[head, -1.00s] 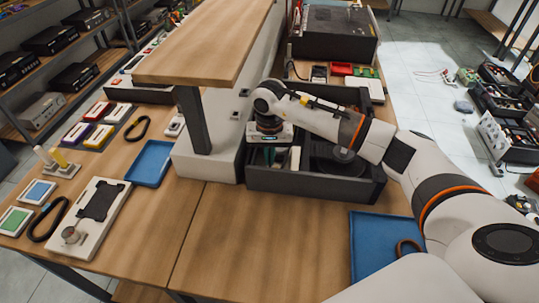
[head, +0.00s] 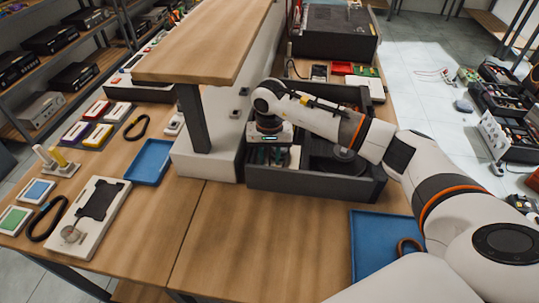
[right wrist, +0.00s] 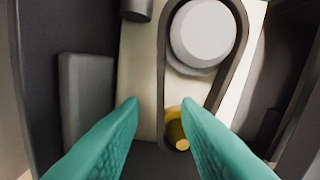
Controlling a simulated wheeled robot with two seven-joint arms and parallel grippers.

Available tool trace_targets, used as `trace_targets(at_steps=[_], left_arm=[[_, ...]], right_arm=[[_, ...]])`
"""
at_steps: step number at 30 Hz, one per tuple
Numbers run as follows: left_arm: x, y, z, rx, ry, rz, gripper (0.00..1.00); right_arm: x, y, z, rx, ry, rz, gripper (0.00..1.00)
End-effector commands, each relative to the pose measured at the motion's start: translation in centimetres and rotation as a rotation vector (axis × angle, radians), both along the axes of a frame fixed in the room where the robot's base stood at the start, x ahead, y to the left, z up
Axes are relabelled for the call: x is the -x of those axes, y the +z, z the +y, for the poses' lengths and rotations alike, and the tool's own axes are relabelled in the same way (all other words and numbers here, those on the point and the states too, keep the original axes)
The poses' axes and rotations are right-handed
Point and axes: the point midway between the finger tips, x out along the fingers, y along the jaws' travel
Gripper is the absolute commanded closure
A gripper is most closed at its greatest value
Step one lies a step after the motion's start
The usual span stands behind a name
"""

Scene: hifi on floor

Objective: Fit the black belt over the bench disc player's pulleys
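The bench disc player is an open dark grey case (head: 320,186) under my right arm in the head view. In the right wrist view, the black belt (right wrist: 161,90) runs in a long loop around a large white pulley (right wrist: 203,33) and a small brass pulley (right wrist: 178,128). I cannot tell whether it sits fully in both grooves. My right gripper (right wrist: 158,104) has its teal fingers apart, above the brass end of the loop, with nothing clamped between them. In the head view the gripper (head: 272,156) is down inside the case. My left gripper is not in view.
Another belt (head: 48,218) lies beside a white panel (head: 92,230) at left, and one (head: 137,128) farther back. A blue tray (head: 375,245) at right holds a ring. A raised shelf (head: 205,40) stands left of the case.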

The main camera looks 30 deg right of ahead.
Motion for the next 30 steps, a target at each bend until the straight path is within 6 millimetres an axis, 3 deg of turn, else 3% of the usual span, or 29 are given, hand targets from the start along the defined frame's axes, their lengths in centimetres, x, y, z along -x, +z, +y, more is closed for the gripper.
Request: trace_targets(at_steps=[5, 19, 24, 30], left_arm=[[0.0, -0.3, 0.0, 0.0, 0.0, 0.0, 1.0], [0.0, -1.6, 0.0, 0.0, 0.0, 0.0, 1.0], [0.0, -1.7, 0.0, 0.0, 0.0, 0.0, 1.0], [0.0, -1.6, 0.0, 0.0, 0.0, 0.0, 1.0]], right_arm=[[-0.1, 1.4, -0.1, 0.001, -0.001, -0.004, 0.7], [-0.1, 10.5, 0.0, 0.0, -0.001, -0.004, 0.7], [-0.1, 11.8, 0.0, 0.0, -0.001, -0.001, 0.7], [0.0, 12.0, 0.0, 0.0, 0.0, 0.0, 0.7]])
